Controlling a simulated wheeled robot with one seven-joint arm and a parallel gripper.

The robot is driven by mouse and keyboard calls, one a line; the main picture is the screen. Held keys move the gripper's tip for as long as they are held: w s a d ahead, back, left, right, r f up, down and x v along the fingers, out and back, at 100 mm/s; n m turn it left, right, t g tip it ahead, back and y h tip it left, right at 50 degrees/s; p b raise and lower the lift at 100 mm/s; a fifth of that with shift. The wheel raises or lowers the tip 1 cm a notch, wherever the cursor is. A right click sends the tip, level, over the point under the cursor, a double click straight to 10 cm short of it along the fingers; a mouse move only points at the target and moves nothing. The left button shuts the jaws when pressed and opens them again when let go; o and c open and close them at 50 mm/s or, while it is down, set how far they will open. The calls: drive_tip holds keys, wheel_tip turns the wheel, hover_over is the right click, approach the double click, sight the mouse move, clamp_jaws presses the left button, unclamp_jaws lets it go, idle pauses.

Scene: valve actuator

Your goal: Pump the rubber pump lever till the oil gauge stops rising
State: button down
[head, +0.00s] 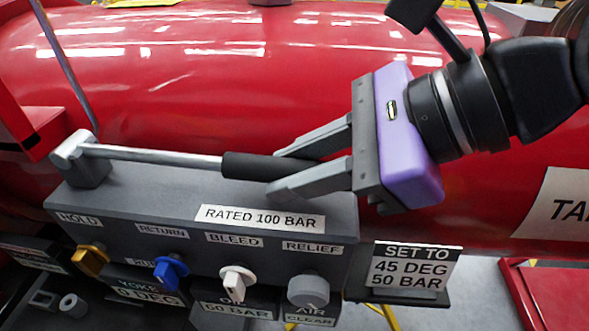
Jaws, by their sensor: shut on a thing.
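The pump lever is a metal rod (150,154) with a black rubber grip (248,166). It runs from a grey pivot block (88,165) on the left, nearly level above the grey valve box (190,200). My gripper (275,172) comes from the right and is shut on the rubber grip near its right end, with one finger on each side. The fingers hide part of the grip. An oil display (237,307) sits low under the box, its top line partly hidden behind the white knob, with 60 BAR legible below.
Below the box front are a yellow knob (91,260), blue knob (170,272), white bleed knob (233,283) and grey relief knob (309,291). A sign (410,268) reads SET TO 45 DEG 50 BAR. A large red cylinder (220,80) stands close behind the lever.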

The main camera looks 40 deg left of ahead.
drive_tip(key=c, duration=1.2)
unclamp_jaws()
drive_tip(key=shift+p+v, duration=0.3)
drive_tip(key=shift+v, duration=3.65)
